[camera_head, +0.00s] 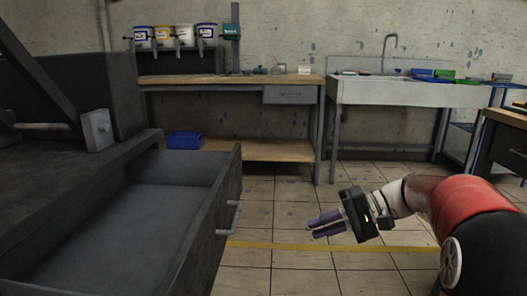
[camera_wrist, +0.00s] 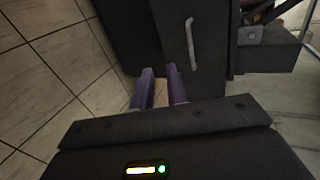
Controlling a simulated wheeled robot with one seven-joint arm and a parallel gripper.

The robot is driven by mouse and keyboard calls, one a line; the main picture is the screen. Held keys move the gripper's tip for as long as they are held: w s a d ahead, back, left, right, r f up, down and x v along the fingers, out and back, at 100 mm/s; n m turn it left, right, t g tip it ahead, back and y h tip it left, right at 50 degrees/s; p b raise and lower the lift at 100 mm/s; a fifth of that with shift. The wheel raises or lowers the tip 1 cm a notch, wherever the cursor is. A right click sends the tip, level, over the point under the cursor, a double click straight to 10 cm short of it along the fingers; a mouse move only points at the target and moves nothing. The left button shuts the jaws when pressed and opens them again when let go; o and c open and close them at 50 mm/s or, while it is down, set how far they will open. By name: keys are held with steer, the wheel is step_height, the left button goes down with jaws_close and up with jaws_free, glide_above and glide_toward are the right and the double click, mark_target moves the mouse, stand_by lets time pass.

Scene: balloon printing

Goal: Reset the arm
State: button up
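My gripper (camera_head: 326,224) is in the head view, right of centre, above the tiled floor, with its two purple fingers pointing left toward the open drawer. In the wrist view the fingers (camera_wrist: 159,88) show side by side with a narrow gap between them, and nothing is held. The gripper is apart from the drawer handle (camera_head: 231,217), which lies to its left. The same handle shows in the wrist view (camera_wrist: 191,44), beyond the fingertips. My red and black arm comes in from the right.
The dark drawer (camera_head: 130,222) stands pulled out at the left and looks empty. A wooden workbench (camera_head: 225,82) and a sink unit (camera_head: 400,92) stand along the back wall. A blue bin (camera_head: 184,140) sits on the bench's lower shelf. The tiled floor between is clear.

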steer(key=s+a+h+p, duration=0.3)
steer(key=s+h, duration=0.3)
steer(key=s, duration=0.5)
steer(key=s+d+t+h+p, duration=0.1)
steer(key=s+d+t+h, duration=0.1)
steer(key=s, duration=0.3)
steer(key=s+d+f+n+t+h+p, duration=0.1)
steer(key=s+d+t+h+p, duration=0.1)
steer(key=s+h, duration=0.3)
steer(key=shift+s+d+t, duration=0.25)
steer(key=shift+d+t, duration=0.25)
steer(key=shift+d, duration=0.25)
